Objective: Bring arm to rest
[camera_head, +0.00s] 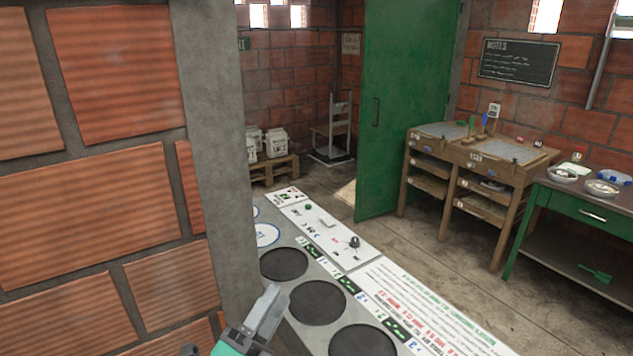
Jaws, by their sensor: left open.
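My left gripper (265,310) shows at the bottom of the head view, grey with a teal-green part behind it. It is open, and I see nothing between its jaws. It is in front of the lower end of the grey pillar, at the left edge of the long panel (375,282) with black round discs. Most of the left arm is below the frame. My right gripper and right arm are not in view.
A brick wall (100,190) and grey pillar (215,150) fill the left side. The panel carries a small black knob (354,242). Behind it stand a green door (400,100), a wooden workbench (470,160) and a green table (590,210). Bare floor lies between.

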